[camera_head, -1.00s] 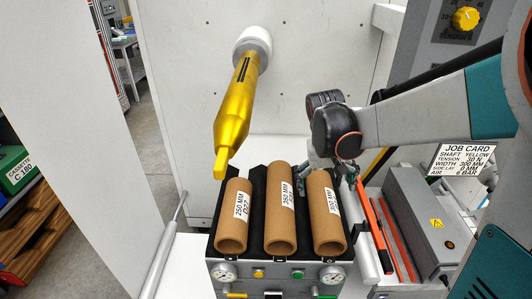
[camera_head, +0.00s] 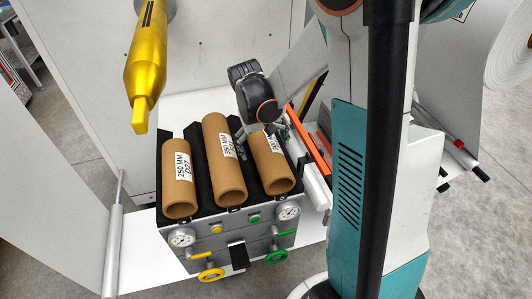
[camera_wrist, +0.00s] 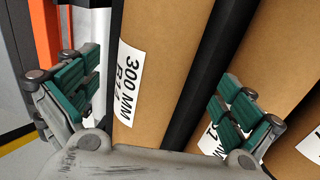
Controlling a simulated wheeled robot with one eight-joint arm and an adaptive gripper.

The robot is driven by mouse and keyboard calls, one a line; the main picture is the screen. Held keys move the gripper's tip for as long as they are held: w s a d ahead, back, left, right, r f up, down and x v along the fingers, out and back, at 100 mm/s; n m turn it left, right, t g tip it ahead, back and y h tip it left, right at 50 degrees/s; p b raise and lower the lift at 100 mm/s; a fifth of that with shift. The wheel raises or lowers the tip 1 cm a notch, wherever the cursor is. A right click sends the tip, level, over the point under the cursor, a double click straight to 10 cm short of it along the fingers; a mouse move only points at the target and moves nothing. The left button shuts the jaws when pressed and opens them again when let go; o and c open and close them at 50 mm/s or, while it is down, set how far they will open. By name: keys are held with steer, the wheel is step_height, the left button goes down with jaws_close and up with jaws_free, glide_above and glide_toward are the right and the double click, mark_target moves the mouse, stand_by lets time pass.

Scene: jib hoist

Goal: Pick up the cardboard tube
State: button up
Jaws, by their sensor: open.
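Three brown cardboard tubes lie side by side in a black cradle: a left one labelled 250 MM (camera_head: 180,178), a middle one labelled 350 MM (camera_head: 224,160) and a right one labelled 300 MM (camera_head: 269,163). My gripper (camera_head: 264,139) is open over the far part of the right tube, whose far end it hides. In the wrist view, the 300 MM tube (camera_wrist: 165,50) runs between the spread green-padded fingers of my gripper (camera_wrist: 160,88). I cannot tell whether either finger touches cardboard.
A yellow shaft (camera_head: 147,70) juts out above and left of the tubes. The cradle stands on a grey control box (camera_head: 225,243) with gauges and handwheels. An orange bar (camera_head: 309,144) and a white roller lie close to the right of the right tube.

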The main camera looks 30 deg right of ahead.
steer(key=f+b, duration=0.1)
steer(key=f, duration=0.1)
steer(key=d+f+b, duration=0.1)
steer(key=f, duration=0.1)
steer(key=shift+s+d+f, duration=0.2)
steer(key=shift+f, duration=0.2)
steer(key=shift+r, duration=0.1)
steer(key=c, duration=1.6)
